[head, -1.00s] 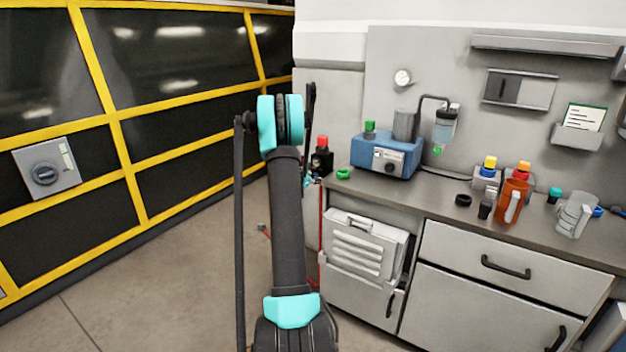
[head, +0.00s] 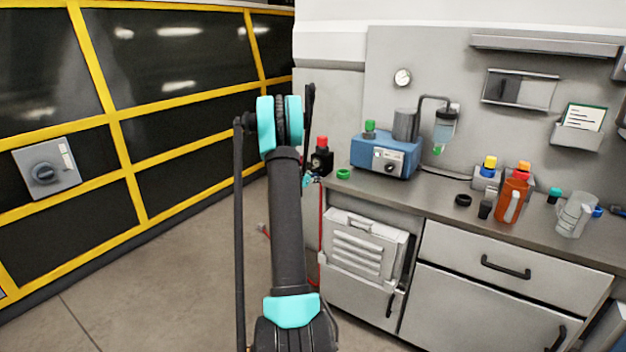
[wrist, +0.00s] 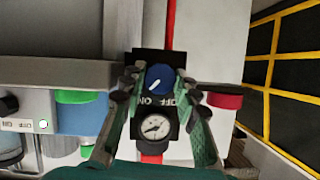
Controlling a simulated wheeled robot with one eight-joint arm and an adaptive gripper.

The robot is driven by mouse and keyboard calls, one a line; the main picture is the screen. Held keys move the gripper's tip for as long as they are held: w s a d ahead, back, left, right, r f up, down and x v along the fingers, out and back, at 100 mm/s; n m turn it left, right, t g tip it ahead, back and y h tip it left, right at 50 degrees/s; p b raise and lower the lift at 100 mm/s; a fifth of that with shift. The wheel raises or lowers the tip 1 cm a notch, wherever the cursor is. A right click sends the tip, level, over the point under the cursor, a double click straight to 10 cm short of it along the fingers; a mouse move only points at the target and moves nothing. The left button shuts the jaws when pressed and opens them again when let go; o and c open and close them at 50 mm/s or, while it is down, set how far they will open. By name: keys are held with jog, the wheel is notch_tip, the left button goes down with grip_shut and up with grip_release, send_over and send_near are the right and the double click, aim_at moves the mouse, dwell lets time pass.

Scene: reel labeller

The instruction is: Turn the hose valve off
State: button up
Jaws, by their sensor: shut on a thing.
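The hose valve has a round blue knob (wrist: 160,77) with a white pointer line, on a black body with OFF and ON lettering, in the wrist view. A round white gauge (wrist: 155,126) sits below the knob. My gripper (wrist: 158,80) is shut on the blue knob, one finger on each side.
A blue machine (head: 386,155) stands on the grey counter (head: 430,190), with bottles and a jug (head: 574,215) farther right. A yellow-framed dark partition (head: 165,130) is on the left. Grey floor (head: 150,280) between is open.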

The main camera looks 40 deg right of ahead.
jog(key=shift+w+a+f+n+g+h, duration=0.1)
jog(key=shift+n+g+h, duration=0.85)
jog(key=shift+n, duration=1.1)
jog(key=shift+w+f+n+g+h, duration=0.1)
jog(key=shift+n+g+h, duration=0.8)
jog(key=shift+n, duration=1.2)
jog(key=shift+w+a+f+n+g+h, duration=0.1)
jog(key=shift+n+g+h, duration=0.8)
jog(key=shift+n, duration=1.15)
jog(key=shift+g+y, duration=0.25)
jog(key=o, duration=0.9)
jog(key=a, duration=0.8)
jog(key=a+r, duration=0.1)
jog(key=a, duration=0.3)
